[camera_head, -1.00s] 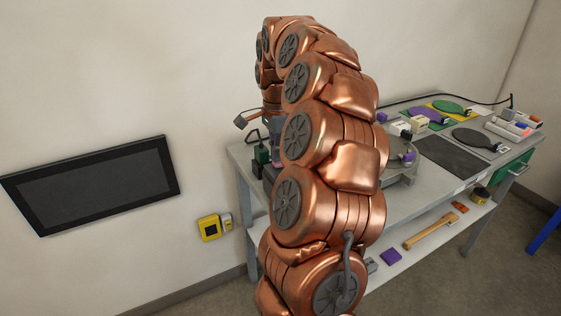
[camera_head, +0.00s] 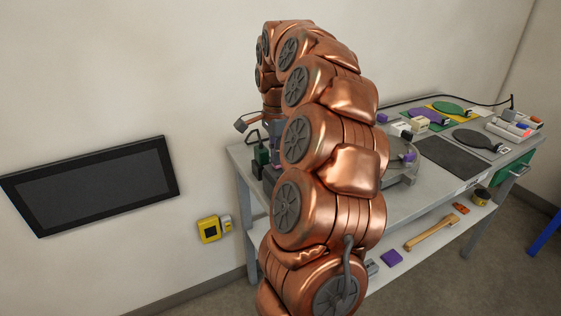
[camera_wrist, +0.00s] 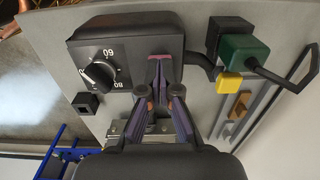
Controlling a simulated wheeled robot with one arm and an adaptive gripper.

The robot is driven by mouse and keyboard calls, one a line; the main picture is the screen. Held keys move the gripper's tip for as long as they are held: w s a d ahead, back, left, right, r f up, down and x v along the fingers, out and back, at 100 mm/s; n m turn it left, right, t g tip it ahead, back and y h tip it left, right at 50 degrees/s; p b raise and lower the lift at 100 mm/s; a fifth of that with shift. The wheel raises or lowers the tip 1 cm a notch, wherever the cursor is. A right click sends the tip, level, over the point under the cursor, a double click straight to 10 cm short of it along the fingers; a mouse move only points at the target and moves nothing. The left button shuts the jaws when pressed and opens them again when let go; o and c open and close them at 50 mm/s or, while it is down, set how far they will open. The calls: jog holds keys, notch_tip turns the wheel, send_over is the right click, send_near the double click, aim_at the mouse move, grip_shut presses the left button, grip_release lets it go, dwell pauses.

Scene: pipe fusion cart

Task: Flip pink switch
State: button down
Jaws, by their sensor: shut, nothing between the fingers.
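I cannot make out a pink switch for certain in either view. In the wrist view my gripper (camera_wrist: 158,62) is shut and empty, its purple-grey fingers converging over the front edge of a black control box (camera_wrist: 125,45). The box has a round dial (camera_wrist: 99,73) marked with numbers, left of the fingertips. The fingers cover part of the box front, and whatever lies behind them is hidden. I cannot tell whether the tips touch the box. In the head view my copper arm hides most of the gripper and the box.
A green block (camera_wrist: 243,52) with a yellow piece (camera_wrist: 229,85) and a black cable sits right of the box. In the head view the grey cart (camera_head: 400,205) holds pads, paddles and markers on top. A wood-handled tool (camera_head: 430,234) lies on its lower shelf.

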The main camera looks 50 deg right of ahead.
jog(key=shift+r+p, duration=0.55)
jog(key=shift+r, duration=2.9)
jog(key=shift+a, duration=0.1)
jog(key=s+a+n+p, duration=0.1)
jog(key=s+a+n, duration=0.1)
jog(key=a+n, duration=0.6)
jog(key=s+a+n+p, duration=0.1)
jog(key=s+a+n, duration=0.2)
jog(key=a, duration=1)
jog(key=s+a+f+n+g, duration=0.1)
jog(key=s+a+f+n, duration=0.3)
jog(key=s, duration=0.5)
jog(key=s+a+f+n+p, duration=0.1)
jog(key=s+a+f+n, duration=0.4)
jog(key=s, duration=0.4)
jog(key=shift+s+a+f+n+g, duration=0.2)
jog(key=shift+s+a+n+g, duration=0.2)
jog(key=shift+a+n, duration=0.65)
